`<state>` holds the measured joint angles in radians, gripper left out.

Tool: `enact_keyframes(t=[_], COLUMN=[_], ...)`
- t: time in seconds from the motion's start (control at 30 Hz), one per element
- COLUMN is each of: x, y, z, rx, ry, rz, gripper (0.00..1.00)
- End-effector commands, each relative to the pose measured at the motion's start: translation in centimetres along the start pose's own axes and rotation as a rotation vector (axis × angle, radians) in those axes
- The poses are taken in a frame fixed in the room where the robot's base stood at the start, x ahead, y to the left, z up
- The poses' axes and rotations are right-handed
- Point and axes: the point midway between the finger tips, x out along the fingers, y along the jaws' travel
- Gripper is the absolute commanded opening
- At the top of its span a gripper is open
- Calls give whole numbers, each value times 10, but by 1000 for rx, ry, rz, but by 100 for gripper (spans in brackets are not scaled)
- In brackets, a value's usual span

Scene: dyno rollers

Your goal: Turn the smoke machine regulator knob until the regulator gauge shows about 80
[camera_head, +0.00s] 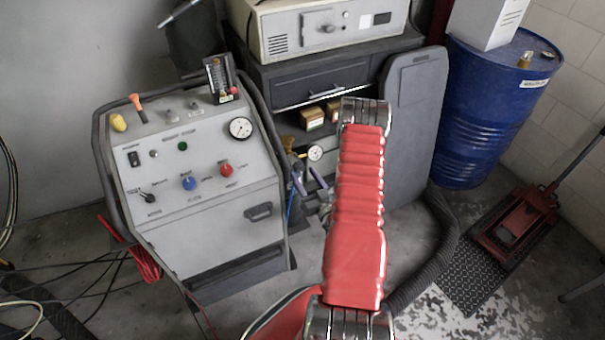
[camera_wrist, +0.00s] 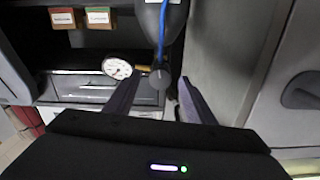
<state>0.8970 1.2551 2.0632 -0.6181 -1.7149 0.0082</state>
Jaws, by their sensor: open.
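The regulator gauge (camera_wrist: 117,68), small with a white face, shows in the wrist view left of centre; its reading is too small to tell. It also shows in the head view (camera_head: 315,152). The round dark grey regulator knob (camera_wrist: 160,77) is just right of it, beside a brass fitting. My gripper (camera_wrist: 159,84) is open, with one finger on each side of the knob in the picture; I cannot tell whether either touches it. In the head view my gripper (camera_head: 308,178) is partly hidden behind my red arm, and the knob is not clear.
A grey machine cabinet (camera_head: 225,205) with coloured knobs and a larger gauge (camera_head: 240,128) stands at left. A blue hose (camera_wrist: 162,30) runs above the knob. Small boxes (camera_wrist: 64,18) sit on a shelf. A grey upright panel (camera_head: 412,120) and blue drum (camera_head: 490,110) stand at right.

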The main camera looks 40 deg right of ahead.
Motion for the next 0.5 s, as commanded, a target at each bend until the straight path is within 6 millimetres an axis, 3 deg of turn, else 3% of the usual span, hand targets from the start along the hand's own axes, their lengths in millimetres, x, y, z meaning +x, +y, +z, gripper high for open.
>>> enact_keyframes(t=[0.5], x=[-84], y=[1], z=[1], rx=[3], ry=[-2], rz=[4], gripper=[49])
